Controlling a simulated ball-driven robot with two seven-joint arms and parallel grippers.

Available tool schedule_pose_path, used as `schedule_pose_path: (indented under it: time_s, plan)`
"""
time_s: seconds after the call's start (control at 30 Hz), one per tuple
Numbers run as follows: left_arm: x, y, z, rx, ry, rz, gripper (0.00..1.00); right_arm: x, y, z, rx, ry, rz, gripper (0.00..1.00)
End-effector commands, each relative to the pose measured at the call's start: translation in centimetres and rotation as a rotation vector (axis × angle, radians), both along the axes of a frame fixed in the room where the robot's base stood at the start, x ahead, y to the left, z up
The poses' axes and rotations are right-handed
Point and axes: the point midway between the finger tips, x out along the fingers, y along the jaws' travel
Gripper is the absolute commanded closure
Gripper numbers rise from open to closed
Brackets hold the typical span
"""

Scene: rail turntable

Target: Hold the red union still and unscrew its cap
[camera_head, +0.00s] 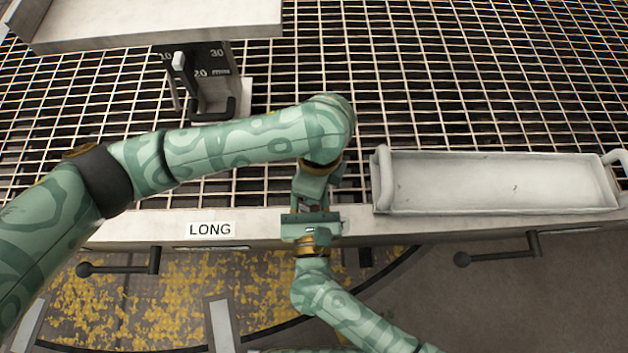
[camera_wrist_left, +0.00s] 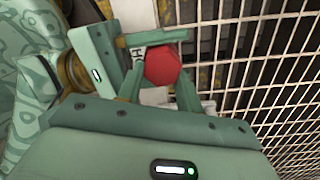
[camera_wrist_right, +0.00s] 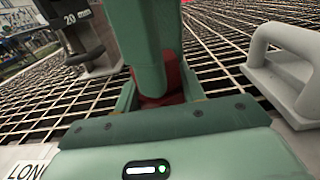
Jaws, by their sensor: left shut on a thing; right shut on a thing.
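The red union (camera_wrist_left: 162,65) shows in the left wrist view as a red six-sided end between my left fingers. My left gripper (camera_wrist_left: 160,85) is shut on it from above. My right gripper (camera_wrist_right: 160,98) is shut on the red part (camera_wrist_right: 172,75) that shows between its fingers in the right wrist view. The two grippers are very close together, and the left one covers most of the union there. In the head view my left gripper (camera_head: 316,190) meets my right gripper (camera_head: 311,222) at the ledge. I cannot tell which part is the cap.
A pale empty tray (camera_head: 500,207) with end handles lies to the right on the ledge. A post with a numbered scale (camera_head: 205,85) stands at the upper left. A LONG label (camera_head: 210,230) and black lever handles (camera_head: 120,268) are at the front edge.

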Motion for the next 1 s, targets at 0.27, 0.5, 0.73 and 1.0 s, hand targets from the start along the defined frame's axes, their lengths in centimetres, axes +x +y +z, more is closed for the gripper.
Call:
schedule_pose_path:
  time_s: [0.27, 0.5, 0.73, 1.0]
  plan:
    - [-0.1, -0.1, 0.2, -0.005, 0.002, -0.003, 1.00, 0.0, 0.1, 0.1, 0.001, -0.002, 0.003, 1.00]
    - [0.0, -0.1, 0.9, -0.005, 0.001, -0.004, 1.00, 0.0, 0.1, 0.1, 0.000, -0.002, 0.002, 1.00]
    - [0.1, 0.0, 1.5, -0.002, 0.000, -0.003, 1.00, 0.0, 0.1, 0.1, 0.000, -0.002, 0.001, 1.00]
    - [0.2, 0.0, 2.3, -0.001, 0.000, -0.003, 1.00, 0.0, 0.0, 0.1, 0.000, -0.002, 0.000, 1.00]
